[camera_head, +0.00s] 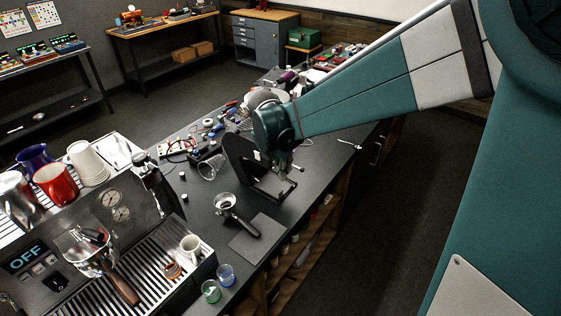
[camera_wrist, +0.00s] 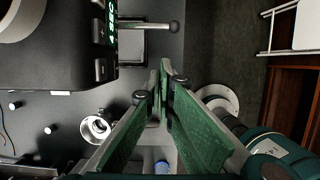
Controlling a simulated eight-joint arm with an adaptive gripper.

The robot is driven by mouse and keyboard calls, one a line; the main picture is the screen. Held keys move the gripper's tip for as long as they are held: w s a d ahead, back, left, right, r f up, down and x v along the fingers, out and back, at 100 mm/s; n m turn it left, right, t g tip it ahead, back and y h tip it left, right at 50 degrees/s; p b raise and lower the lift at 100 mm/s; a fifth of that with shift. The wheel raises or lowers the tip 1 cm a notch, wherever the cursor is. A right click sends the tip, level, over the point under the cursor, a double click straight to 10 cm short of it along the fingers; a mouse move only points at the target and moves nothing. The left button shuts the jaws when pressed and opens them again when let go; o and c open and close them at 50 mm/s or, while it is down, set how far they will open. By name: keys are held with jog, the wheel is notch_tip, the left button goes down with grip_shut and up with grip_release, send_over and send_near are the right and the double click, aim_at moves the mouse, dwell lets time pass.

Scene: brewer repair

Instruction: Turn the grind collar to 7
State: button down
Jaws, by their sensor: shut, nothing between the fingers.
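The grinder (camera_head: 240,160) is a dark upright body with a flat base on the bench, partly hidden behind my arm. In the wrist view its black body (camera_wrist: 65,50) fills the upper left, with buttons and a green lit readout on its edge. A pale round part (camera_wrist: 20,18) on it is cut off by the picture's corner. I cannot tell whether this is the grind collar, and no collar number is readable. My gripper (camera_head: 284,168) is beside the grinder's front. In the wrist view its green fingers (camera_wrist: 165,78) are shut and empty, right of the grinder body.
A metal bar with a ball end (camera_wrist: 173,27) sticks out near the grinder. The espresso machine (camera_head: 110,210) stands at left; two small glasses (camera_head: 226,275) are at the bench edge.

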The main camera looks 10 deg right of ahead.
jog(key=shift+w+d+f, duration=1.45)
jog(key=shift+w+d, duration=0.15)
jog(key=shift+w, duration=0.05)
jog(key=shift+d, duration=0.1)
jog(key=shift+w+d+b, duration=0.45)
jog(key=shift+w+d, duration=0.35)
jog(key=shift+d, duration=0.25)
jog(key=shift+w+d+b, duration=0.4)
jog(key=shift+w+d, duration=0.4)
jog(key=shift+d, duration=0.25)
jog(key=shift+s, duration=0.15)
